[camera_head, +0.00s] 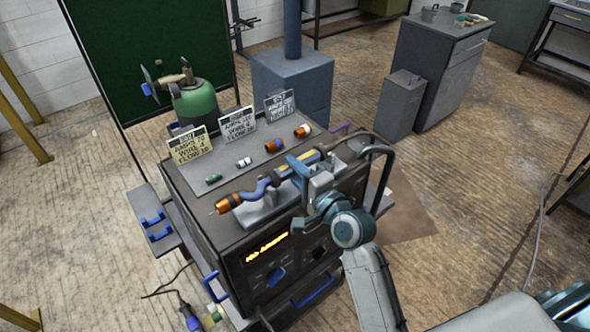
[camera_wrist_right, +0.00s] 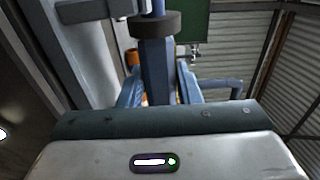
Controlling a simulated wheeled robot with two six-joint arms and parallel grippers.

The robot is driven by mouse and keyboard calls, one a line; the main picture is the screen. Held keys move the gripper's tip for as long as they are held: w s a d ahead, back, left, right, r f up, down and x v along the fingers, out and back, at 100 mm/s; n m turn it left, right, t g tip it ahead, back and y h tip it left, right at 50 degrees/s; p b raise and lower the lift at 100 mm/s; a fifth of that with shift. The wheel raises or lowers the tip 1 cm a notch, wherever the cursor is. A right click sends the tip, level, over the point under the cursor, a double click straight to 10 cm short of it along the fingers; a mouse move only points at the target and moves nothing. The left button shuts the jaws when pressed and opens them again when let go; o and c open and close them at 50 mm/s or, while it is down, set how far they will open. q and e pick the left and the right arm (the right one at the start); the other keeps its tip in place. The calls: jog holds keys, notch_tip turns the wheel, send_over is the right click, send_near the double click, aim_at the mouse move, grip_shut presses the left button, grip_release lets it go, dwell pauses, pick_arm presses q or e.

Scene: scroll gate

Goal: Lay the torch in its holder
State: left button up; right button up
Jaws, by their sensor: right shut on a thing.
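The torch, with a copper nozzle, a blue curved neck (camera_head: 262,189) and a blue-and-yellow handle, is above the front part of the dark welding machine's top. Its nozzle points left. My right gripper (camera_head: 312,176) is shut on the torch handle. In the right wrist view the blue handle (camera_wrist_right: 158,72) stands between the two blue fingers, with a dark collar above. A light grey holder (camera_head: 268,211) sits on the machine top under the torch neck. I cannot tell whether the torch touches it. My left gripper is not in view.
The welding machine (camera_head: 225,232) has a lit orange display and a black rail at right. Several small copper, white and green parts lie on its grey mat behind the torch.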

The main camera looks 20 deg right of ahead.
jog(key=shift+f+b, duration=0.35)
jog(key=shift+f, duration=0.25)
dwell(0.3)
jog(key=o, duration=1.2)
jog(key=shift+f, duration=0.1)
jog(key=shift+b+v, duration=1.15)
jog(key=shift+v, duration=4.3)
